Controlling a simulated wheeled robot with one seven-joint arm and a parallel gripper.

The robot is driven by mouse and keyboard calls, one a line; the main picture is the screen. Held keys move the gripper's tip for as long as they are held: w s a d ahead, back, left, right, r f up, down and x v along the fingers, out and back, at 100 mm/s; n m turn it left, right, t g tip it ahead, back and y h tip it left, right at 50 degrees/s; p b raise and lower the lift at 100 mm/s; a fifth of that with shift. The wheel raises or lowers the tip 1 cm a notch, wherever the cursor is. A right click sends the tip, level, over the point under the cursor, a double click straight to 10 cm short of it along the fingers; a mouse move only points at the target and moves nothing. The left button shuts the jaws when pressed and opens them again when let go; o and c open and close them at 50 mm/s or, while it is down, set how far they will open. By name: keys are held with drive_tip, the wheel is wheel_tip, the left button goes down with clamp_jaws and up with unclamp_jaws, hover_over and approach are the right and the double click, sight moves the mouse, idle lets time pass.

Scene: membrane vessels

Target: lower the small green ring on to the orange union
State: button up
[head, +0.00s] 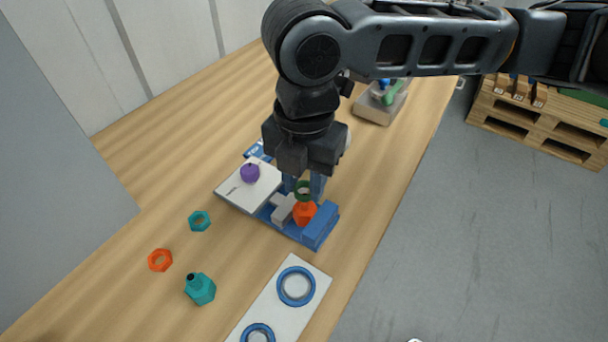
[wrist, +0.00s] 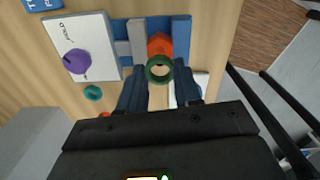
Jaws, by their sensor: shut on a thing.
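The small green ring (wrist: 159,69) is held between the fingertips of my gripper (wrist: 157,77), which is shut on it. In the head view the ring (head: 303,187) shows just above the orange union (head: 304,213). The union sits upright in a blue fixture (head: 321,226) between a grey block and a blue block. In the wrist view the ring overlaps the lower part of the orange union (wrist: 160,44), whose far part shows beyond it. I cannot tell whether ring and union touch. My gripper (head: 304,189) points down over the fixture.
A white plate (head: 233,194) with a purple knob (head: 250,173) lies left of the union. A teal ring (head: 199,221), an orange ring (head: 160,260) and a teal union (head: 200,289) stand on the table. A white board (head: 263,309) bears blue rings in front.

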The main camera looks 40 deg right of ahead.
sight(304, 195)
drive_tip(key=shift+f+b, duration=1.1)
drive_tip(key=shift+f, duration=0.7)
drive_tip(key=o, duration=1.1)
drive_tip(key=shift+c, duration=0.2)
drive_tip(key=shift+r, duration=0.1)
wheel_tip(304, 195, up, 8)
drive_tip(key=shift+f, duration=0.15)
